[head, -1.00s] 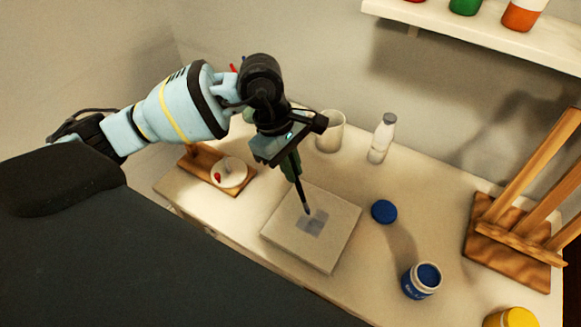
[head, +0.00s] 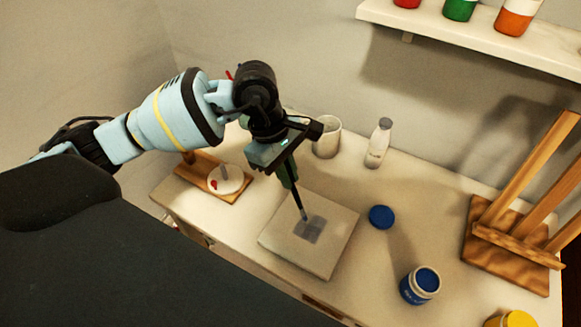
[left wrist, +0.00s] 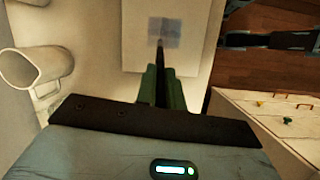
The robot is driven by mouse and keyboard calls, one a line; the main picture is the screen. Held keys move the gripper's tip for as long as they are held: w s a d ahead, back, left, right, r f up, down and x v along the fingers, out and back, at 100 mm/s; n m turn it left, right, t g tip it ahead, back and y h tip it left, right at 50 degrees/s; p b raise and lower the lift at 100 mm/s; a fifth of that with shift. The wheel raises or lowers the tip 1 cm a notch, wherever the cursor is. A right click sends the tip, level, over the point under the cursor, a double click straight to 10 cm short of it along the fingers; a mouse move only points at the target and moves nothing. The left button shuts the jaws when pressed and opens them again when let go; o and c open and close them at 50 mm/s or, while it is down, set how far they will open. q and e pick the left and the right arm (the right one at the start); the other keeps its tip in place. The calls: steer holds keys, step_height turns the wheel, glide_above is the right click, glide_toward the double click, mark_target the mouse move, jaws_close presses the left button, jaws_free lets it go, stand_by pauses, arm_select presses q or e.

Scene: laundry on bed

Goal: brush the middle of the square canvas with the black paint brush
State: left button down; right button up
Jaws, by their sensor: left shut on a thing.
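The square canvas (head: 330,258) lies flat on the table with a grey-blue square patch (head: 309,229) at its middle. My left gripper (head: 286,178) is shut on the black paint brush (head: 299,201) above the canvas. The brush points down, slightly tilted, and its tip is at the patch's upper left part; I cannot tell whether it touches. In the left wrist view the brush (left wrist: 160,62) runs out between the green fingers toward the lower edge of the patch (left wrist: 165,32) on the canvas (left wrist: 200,55). My right gripper is not seen clearly in any view.
A white mug (head: 327,138) and a white bottle (head: 379,143) stand behind the canvas. A blue lid (head: 381,217) and an open blue paint jar (head: 420,286) are to its right. A wooden easel (head: 510,246) stands far right, and a wooden board with a round white dish (head: 228,178) is at left.

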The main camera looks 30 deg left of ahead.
arm_select(q)
steer(key=shift+w+f, duration=0.1)
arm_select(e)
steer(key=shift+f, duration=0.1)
arm_select(q)
steer(key=shift+w+d+b, duration=0.1)
steer(key=shift+w+b, duration=0.35)
steer(key=shift+w, duration=0.55)
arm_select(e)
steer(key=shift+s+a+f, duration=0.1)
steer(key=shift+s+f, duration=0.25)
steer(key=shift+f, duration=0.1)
arm_select(q)
steer(key=shift+s+p, duration=0.35)
steer(key=shift+s, duration=0.8)
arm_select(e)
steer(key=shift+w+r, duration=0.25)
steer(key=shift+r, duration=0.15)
arm_select(q)
steer(key=shift+w, duration=0.1)
